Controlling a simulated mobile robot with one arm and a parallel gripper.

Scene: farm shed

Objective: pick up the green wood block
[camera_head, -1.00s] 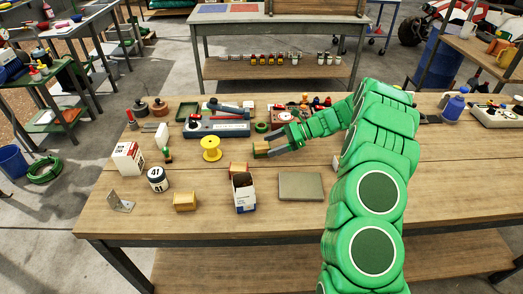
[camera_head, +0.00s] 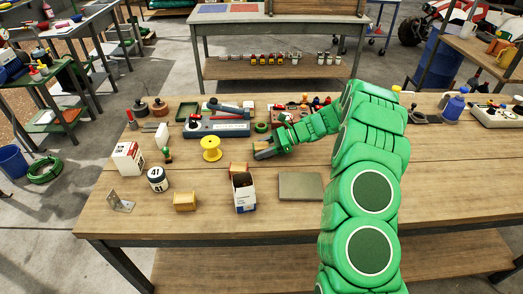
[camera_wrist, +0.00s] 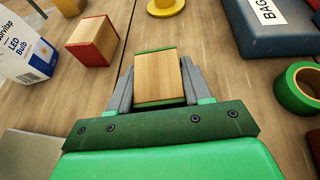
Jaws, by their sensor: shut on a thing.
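The green wood block (camera_wrist: 157,76), pale wood with green end faces, sits between my fingers in the wrist view. My gripper (camera_wrist: 153,90) is shut on it, with one grey finger against each side. In the head view my gripper (camera_head: 265,151) is low over the middle of the workbench, right of the yellow spool, and its fingers mostly hide the block. I cannot tell whether the block is clear of the bench top.
A red-ended wood block (camera_wrist: 93,41) and an LED bulb box (camera_wrist: 24,48) are left of my gripper in the wrist view. A green tape roll (camera_wrist: 300,88) is at right. A flat grey plate (camera_head: 300,187) lies in front.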

